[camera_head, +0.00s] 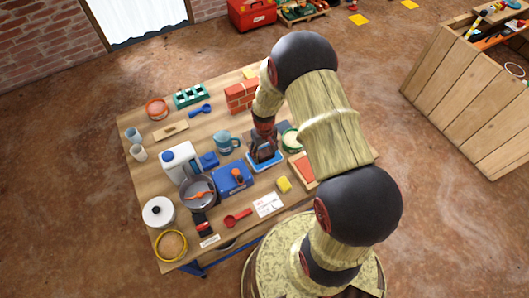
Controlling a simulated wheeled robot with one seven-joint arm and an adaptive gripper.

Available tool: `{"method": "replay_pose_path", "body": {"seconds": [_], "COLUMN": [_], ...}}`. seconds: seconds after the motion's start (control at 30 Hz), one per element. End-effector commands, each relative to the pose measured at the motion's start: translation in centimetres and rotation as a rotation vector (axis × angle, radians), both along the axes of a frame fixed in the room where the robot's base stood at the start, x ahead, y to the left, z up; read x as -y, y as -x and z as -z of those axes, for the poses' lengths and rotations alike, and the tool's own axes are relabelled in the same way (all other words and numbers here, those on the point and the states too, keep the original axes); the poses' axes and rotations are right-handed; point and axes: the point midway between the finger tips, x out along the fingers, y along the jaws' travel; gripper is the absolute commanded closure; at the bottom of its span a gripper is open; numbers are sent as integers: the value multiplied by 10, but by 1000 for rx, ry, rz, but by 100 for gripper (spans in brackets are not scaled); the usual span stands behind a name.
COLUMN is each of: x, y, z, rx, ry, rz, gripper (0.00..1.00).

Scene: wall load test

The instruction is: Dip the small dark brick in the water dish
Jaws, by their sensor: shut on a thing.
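A shallow blue-rimmed dish (276,164), which appears to be the water dish, sits near the middle of the wooden table. My gripper (263,155) points down right over it and covers most of its inside. The gripper is shut on a small dark thing, which appears to be the small dark brick. The brick blends with the dark fingers, so its outline is hard to make out. I cannot tell whether it touches the water or hangs just above it.
My arm hides the table's right side.

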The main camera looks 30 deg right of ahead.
Motion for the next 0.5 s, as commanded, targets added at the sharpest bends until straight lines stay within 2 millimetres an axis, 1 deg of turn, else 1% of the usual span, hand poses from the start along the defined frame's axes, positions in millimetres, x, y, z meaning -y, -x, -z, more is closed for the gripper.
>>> {"method": "replay_pose_path", "body": {"seconds": [0.5], "x": [0], "y": [-1], "z": [5], "rx": [1], "ry": [0], "rz": [0], "gripper": [63]}}
